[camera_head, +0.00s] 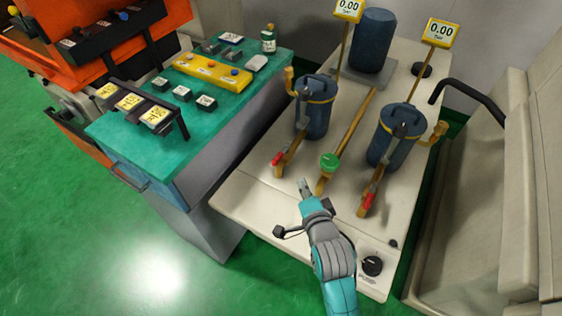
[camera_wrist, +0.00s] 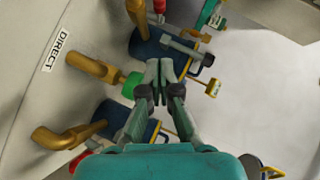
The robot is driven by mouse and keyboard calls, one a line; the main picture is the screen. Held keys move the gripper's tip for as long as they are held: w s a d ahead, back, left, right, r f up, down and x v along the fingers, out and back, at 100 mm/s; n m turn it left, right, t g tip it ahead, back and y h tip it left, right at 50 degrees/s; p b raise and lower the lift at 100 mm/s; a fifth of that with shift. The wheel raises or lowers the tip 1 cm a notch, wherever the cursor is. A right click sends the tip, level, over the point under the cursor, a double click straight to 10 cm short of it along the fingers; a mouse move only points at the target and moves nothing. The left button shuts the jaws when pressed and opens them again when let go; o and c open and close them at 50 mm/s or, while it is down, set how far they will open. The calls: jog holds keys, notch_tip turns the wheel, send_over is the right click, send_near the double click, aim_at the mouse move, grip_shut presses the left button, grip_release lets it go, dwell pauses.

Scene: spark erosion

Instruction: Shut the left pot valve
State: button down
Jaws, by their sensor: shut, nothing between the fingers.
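The left pot (camera_head: 316,112) is a blue cylinder with a yellow band. Its valve is a brass pipe with a red handle (camera_head: 277,158) at the front. My gripper (camera_head: 305,186) is shut and empty, in front of and to the right of that handle, apart from it. In the wrist view my gripper (camera_wrist: 160,68) has its fingertips together near a green knob (camera_wrist: 131,86). A red handle (camera_wrist: 159,6), seemingly the left valve's, is partly cut off at the top edge there.
The right pot (camera_head: 392,142) has its own red handle (camera_head: 370,198). A brass pipe with a green knob (camera_head: 329,162) runs between the pots. Gauges (camera_head: 440,32) stand behind. A teal bench (camera_head: 130,140) is at the left. The panel's front is mostly clear.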

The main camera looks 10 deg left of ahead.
send_near(281, 158)
jog(key=w+d, duration=0.1)
jog(key=w, duration=0.4)
jog(key=shift+w+a+f, duration=0.2)
jog(key=shift+a+f, duration=0.3)
jog(key=shift+a, duration=0.25)
jog(key=shift+w+a+f, duration=0.2)
jog(key=shift+a+f, duration=0.3)
jog(key=shift+a, duration=0.25)
jog(key=shift+a+h, duration=0.15)
jog(key=shift+h, duration=0.15)
